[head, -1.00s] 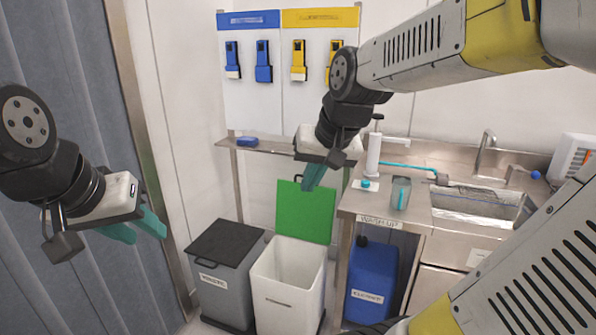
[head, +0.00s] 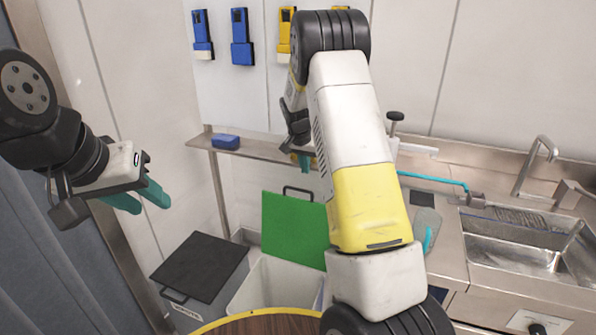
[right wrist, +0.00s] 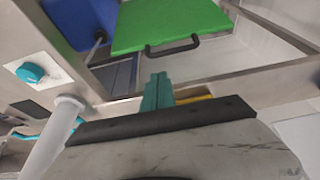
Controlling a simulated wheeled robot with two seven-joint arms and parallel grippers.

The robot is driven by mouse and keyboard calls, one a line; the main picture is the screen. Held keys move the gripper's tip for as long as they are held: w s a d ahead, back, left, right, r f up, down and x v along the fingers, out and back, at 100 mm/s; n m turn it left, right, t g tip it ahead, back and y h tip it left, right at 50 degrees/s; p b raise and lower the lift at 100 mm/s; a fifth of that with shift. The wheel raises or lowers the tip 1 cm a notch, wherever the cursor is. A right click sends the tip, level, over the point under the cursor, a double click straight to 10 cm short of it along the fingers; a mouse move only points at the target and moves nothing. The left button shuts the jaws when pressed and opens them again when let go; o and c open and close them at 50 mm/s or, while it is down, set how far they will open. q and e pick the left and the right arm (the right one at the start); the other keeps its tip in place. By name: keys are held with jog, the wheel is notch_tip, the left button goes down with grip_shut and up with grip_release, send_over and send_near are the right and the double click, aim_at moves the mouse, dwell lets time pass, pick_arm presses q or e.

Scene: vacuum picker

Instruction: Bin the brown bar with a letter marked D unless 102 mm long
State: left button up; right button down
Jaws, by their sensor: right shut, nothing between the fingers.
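I see no brown bar in either view. The white bin (head: 251,284) stands with its green lid (head: 294,231) raised; the green lid also shows in the right wrist view (right wrist: 170,24). The grey bin beside it has its black lid (head: 203,266) down. My left gripper (head: 138,197) hangs at the left, its two teal fingers apart and empty. My right gripper (head: 304,161) is behind my right forearm, above the green lid, partly hidden. In the right wrist view its teal fingers (right wrist: 157,92) are together with nothing between them.
A steel counter with a sink (head: 522,247) fills the right side. A narrow shelf (head: 262,149) holds a blue object (head: 226,141). Blue holders (head: 241,38) hang on the wall.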

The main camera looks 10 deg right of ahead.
jog(key=x, duration=1)
jog(key=shift+f, duration=0.15)
